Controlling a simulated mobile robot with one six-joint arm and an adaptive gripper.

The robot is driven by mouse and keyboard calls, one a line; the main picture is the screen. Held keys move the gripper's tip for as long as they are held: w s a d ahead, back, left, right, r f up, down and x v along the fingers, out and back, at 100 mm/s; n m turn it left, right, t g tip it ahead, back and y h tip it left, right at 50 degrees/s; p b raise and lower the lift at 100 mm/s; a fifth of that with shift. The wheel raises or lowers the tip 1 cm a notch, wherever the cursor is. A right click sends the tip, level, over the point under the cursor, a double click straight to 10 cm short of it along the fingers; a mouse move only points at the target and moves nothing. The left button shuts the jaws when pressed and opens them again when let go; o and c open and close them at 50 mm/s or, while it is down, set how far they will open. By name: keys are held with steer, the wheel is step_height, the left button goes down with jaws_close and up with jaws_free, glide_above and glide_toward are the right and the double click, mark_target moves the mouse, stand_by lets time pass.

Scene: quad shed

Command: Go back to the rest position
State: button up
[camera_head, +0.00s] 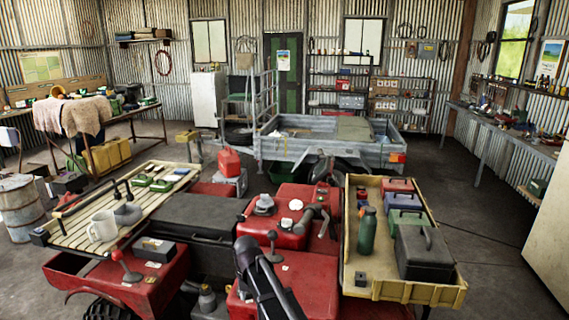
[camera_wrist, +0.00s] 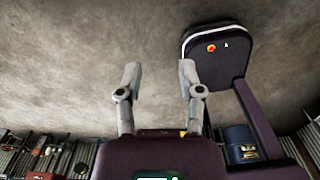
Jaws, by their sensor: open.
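My gripper (camera_wrist: 160,78) shows in the wrist view with its two grey fingers spread wide apart. Nothing is between the fingers, and they touch nothing. Bare concrete floor fills the view behind and above them. A dark part of my own body with a red button is at the upper right of that view, apart from the fingers. I cannot make out my gripper in the head view.
A red quad bike (camera_head: 190,275) fills the near foreground. A yellow tray (camera_head: 385,288) holds a green bottle (camera_head: 367,231) and several boxes. A grey trailer (camera_head: 330,150) stands behind.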

steer(key=s+d+m, duration=0.4)
steer(key=d+m, duration=0.5)
steer(key=m, duration=0.2)
steer(key=s+d+m, duration=0.5)
steer(key=d+m, duration=0.4)
steer(key=m, duration=0.2)
steer(key=s+d+m, duration=0.5)
steer(key=d+m, duration=0.5)
steer(key=m, duration=0.1)
steer(key=shift+m, duration=0.3)
